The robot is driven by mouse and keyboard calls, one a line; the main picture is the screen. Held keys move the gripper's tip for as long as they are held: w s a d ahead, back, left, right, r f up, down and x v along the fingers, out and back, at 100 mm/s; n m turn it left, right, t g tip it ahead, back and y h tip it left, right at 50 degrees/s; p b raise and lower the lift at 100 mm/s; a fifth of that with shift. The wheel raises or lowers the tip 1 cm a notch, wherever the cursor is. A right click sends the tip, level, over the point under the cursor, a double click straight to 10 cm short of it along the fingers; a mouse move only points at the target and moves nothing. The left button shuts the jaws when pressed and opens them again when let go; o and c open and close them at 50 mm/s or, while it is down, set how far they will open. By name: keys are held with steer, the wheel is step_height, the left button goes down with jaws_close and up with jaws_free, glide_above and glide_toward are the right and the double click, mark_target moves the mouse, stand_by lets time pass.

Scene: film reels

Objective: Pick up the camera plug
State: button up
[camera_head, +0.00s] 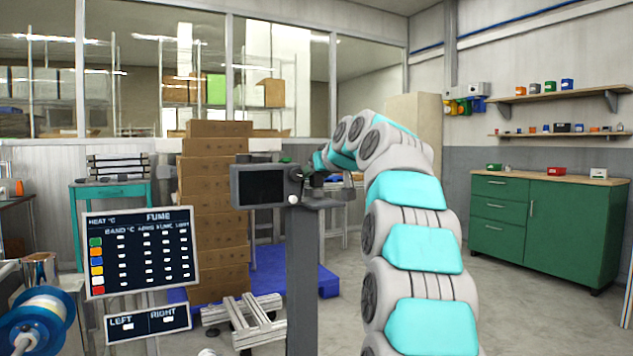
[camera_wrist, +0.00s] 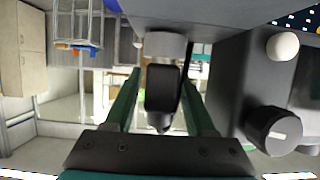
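A black plug-like piece (camera_wrist: 163,88) with a grey collar shows in the middle of the wrist view; I take it to be the camera plug. My gripper (camera_wrist: 160,78) has its two green fingers apart, one on each side of this piece. A narrow gap shows along the left finger; on the right the gap is very thin, and I cannot tell whether that finger touches. In the head view my gripper (camera_head: 312,186) is small and partly hidden, close to the right side of the dark grey screen box (camera_head: 240,204). I cannot make out the plug there.
The screen box stands on a grey post (camera_head: 303,270). In the wrist view a dark grey housing (camera_wrist: 240,80) with a black knob (camera_wrist: 272,130) is close on the right. Stacked cartons (camera_head: 215,200) stand behind, and a green cabinet (camera_head: 540,220) at the right.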

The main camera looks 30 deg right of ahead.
jaws_close()
stand_by(0.5)
